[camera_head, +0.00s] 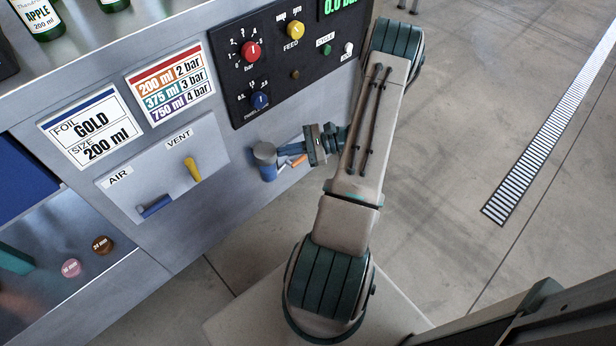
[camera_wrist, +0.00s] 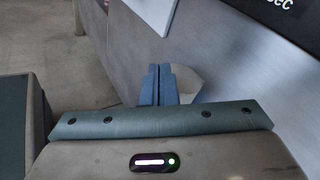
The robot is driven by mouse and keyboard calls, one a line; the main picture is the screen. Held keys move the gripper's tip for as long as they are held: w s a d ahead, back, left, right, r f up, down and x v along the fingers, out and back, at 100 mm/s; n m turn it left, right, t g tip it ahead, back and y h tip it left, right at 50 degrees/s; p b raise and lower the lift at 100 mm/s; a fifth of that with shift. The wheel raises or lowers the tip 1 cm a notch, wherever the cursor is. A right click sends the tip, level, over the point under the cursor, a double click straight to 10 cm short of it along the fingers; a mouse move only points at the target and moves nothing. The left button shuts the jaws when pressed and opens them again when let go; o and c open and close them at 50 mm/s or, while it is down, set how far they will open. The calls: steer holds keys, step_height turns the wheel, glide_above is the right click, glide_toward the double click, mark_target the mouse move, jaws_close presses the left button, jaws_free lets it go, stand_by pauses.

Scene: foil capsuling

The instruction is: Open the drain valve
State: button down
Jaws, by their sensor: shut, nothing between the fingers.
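A blue-grey cylindrical fitting (camera_head: 264,156) sticks out from the lower right of the machine's front, with a blue part below it. A small orange piece (camera_head: 298,161) shows just right of it, partly hidden by my gripper. No label reads "drain", so I cannot tell which part is the drain valve. My gripper (camera_head: 287,150) is beside the fitting on its right; whether it touches is unclear. In the wrist view its two blue fingers (camera_wrist: 158,84) are together and empty. A pale rounded part (camera_wrist: 187,80) shows just behind them.
A panel left of the fitting has a blue AIR lever (camera_head: 155,207) and a yellow VENT lever (camera_head: 193,170). The black control panel (camera_head: 283,55) with knobs is above. Bottles stand at the top left. Open floor with a grate (camera_head: 555,130) lies to the right.

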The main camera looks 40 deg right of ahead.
steer(key=s+d+f+m+t+h+b, duration=0.2)
steer(key=d+f+m+t+h+b, duration=0.1)
steer(key=f, duration=0.6)
steer(key=s+d+f+m+t+h+b, duration=0.2)
steer(key=d+f+m+t+h, duration=0.3)
steer(key=f, duration=0.5)
steer(key=s+d+f+m+t+h+b, duration=0.3)
steer(key=f+m+h, duration=0.1)
steer(key=f+m, duration=0.3)
step_height(320, 180, down, 2)
steer(key=shift+s+d+f+t+b, duration=0.15)
steer(key=shift+s+d+t+b, duration=0.15)
steer(key=shift+s+d+t, duration=0.1)
steer(key=shift+w, duration=0.1)
steer(key=r+b+x, duration=0.3)
steer(key=x, duration=0.9)
steer(key=shift+b, duration=0.3)
steer(key=shift+d, duration=0.1)
